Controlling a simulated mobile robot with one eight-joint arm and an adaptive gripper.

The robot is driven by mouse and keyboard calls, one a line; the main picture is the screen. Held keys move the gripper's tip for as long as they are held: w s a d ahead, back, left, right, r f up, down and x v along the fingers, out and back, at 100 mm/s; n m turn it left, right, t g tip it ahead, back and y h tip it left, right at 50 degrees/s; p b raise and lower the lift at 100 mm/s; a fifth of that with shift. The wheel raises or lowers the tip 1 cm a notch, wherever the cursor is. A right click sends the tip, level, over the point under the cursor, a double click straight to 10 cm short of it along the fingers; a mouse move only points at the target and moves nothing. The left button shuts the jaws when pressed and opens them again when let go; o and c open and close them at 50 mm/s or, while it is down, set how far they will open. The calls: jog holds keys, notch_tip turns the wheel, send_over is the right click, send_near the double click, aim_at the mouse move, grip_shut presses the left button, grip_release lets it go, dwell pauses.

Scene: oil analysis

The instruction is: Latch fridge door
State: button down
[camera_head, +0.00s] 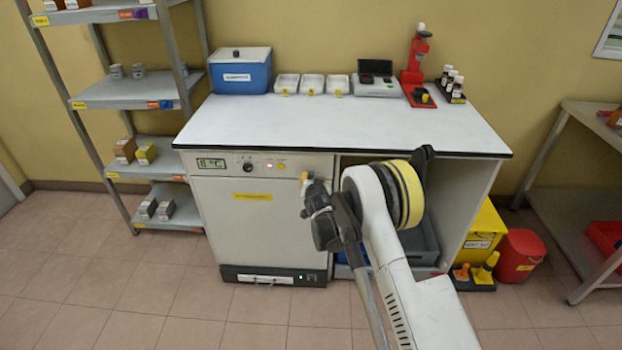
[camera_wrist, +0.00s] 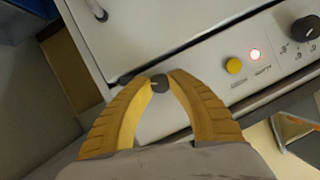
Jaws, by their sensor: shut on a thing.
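The fridge (camera_head: 255,215) is a white unit under the left part of the bench, and its door looks closed. The door also shows in the wrist view (camera_wrist: 160,35), with a narrow seam between it and the control panel (camera_wrist: 285,50). My gripper (camera_head: 304,178) is at the upper right corner of the fridge front. In the wrist view its two yellow fingers (camera_wrist: 160,83) are shut on a small dark latch knob (camera_wrist: 159,86) at the seam. My wrist partly hides this corner in the head view.
The panel carries a yellow button (camera_wrist: 234,66), a lit red lamp (camera_wrist: 255,55) and a black dial (camera_wrist: 306,30). The bench (camera_head: 340,125) overhangs above. An open bay lies right of the fridge. A metal shelf (camera_head: 130,90) stands at left. The floor in front is clear.

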jog(key=m+y, duration=0.1)
jog(key=m, duration=0.1)
jog(key=m+t+y, duration=0.1)
jog(key=m, duration=0.1)
jog(key=shift+d+f+m+y, duration=0.1)
jog(key=shift+m+y, duration=0.2)
jog(key=shift+y, duration=0.1)
jog(key=m, duration=0.2)
jog(key=m+t+y, duration=0.1)
jog(key=m, duration=0.1)
jog(key=shift+t, duration=0.3)
jog(key=shift+m, duration=0.4)
jog(key=c, duration=1.2)
grip_release()
jog(key=shift+y, duration=0.3)
jog(key=v, duration=0.7)
jog(key=shift+s, duration=0.3)
